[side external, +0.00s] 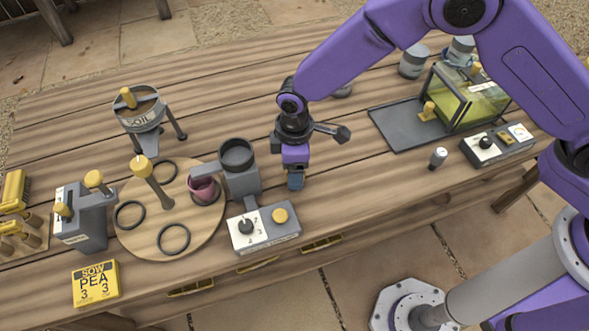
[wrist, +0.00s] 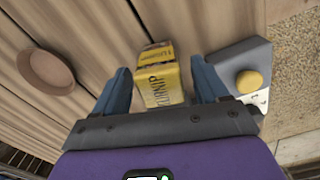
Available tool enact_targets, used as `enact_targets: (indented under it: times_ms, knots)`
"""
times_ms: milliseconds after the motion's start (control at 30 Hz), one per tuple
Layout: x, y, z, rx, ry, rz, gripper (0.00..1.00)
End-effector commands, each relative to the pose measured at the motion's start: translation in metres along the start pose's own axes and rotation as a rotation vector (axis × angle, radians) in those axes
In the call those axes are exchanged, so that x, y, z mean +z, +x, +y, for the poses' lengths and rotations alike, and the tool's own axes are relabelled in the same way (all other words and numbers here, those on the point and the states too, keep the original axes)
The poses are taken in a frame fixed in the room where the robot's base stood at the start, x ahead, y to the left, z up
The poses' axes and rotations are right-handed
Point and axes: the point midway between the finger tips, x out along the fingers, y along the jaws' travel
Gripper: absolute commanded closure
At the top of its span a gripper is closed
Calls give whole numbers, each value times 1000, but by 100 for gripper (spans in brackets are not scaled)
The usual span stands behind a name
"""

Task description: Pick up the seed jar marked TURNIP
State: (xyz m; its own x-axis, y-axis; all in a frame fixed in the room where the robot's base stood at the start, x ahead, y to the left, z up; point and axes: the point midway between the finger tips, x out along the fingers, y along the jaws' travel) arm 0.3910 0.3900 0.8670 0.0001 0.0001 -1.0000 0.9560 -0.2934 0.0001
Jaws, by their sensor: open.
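The TURNIP jar (wrist: 165,82) shows in the wrist view as a yellow-labelled block with most of the word readable. It is between the two blue fingers of my gripper (wrist: 160,70), with gaps visible on both sides. My gripper is open. In the side external view my gripper (side external: 295,182) points down at the table beside the dial box, and the jar cannot be made out there.
The grey dial box with a yellow button (side external: 265,228) stands close by; it also shows in the wrist view (wrist: 238,62). A brown round dish (wrist: 46,72) lies left in the wrist view. A dark tray (side external: 392,122) is right.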

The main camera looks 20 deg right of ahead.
Motion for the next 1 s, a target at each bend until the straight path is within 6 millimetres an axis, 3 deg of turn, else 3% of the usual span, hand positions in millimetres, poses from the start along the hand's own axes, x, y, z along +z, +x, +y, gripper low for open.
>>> enact_targets:
  times_ms: [200,467,500,667,700,1000]
  knots:
    - [0,26,-1,0,0,-1,27]
    - [-1,29,-1,0,0,1,27]
    - [-1,29,-1,0,0,1,30]
    - [-1,29,-1,0,0,0,82]
    - [-1,29,-1,0,0,0,85]
    - [-1,27,-1,0,0,1,86]
